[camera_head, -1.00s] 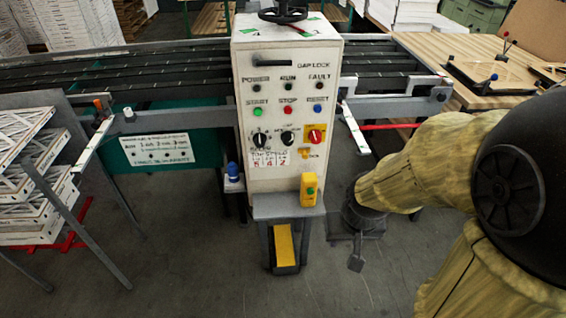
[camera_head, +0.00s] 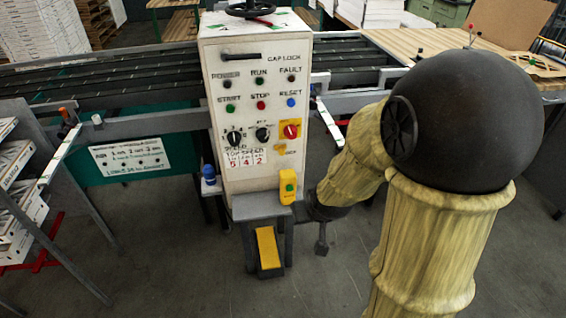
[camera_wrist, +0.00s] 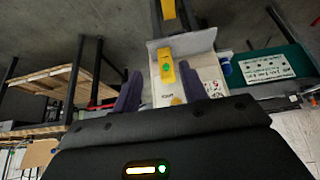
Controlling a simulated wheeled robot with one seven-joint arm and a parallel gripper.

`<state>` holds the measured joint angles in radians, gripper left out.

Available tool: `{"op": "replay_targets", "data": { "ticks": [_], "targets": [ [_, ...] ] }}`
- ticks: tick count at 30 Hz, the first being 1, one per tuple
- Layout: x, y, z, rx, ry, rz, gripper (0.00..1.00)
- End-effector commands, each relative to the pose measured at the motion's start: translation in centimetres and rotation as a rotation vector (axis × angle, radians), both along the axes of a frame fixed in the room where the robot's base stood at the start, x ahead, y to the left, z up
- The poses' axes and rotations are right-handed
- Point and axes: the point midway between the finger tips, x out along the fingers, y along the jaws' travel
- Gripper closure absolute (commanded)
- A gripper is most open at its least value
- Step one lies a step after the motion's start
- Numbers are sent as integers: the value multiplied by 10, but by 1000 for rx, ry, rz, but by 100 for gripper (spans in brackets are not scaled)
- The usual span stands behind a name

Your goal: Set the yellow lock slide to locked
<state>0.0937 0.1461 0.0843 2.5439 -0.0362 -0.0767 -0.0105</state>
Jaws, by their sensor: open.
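The yellow lock slide (camera_head: 281,149) is a small yellow piece on the front of the white control panel, just below the red knob on its yellow plate. In the wrist view a small yellow part, probably the slide (camera_wrist: 176,101), shows beside a small label, partly cut off by my gripper's body. My gripper (camera_wrist: 160,85) is open, its two dark fingers apart with nothing held between them. The panel face shows between and beyond the fingers. In the head view my arm reaches down to the panel's lower right side. I cannot tell whether the slide is touched.
A yellow box with a green button (camera_head: 288,186) sticks out low on the panel, close to my gripper. A yellow pedal (camera_head: 268,247) is below. Knobs and buttons crowd the panel (camera_head: 235,185). A roller conveyor (camera_head: 120,80) runs behind; floor in front is open.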

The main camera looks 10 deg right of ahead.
Motion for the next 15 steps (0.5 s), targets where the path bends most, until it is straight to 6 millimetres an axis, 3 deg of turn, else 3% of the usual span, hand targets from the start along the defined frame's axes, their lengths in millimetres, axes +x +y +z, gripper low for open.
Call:
{"op": "replay_targets", "data": {
  "ticks": [1, 3, 9, 15],
  "targets": [
    [14, 0, -21, 5, -52, 4, 57],
    [34, 1, -32, 13, -142, 14, 57],
    [84, 4, -57, 56, -398, 32, 57],
    [119, 6, -74, 118, -662, 28, 57]
  ]
}}
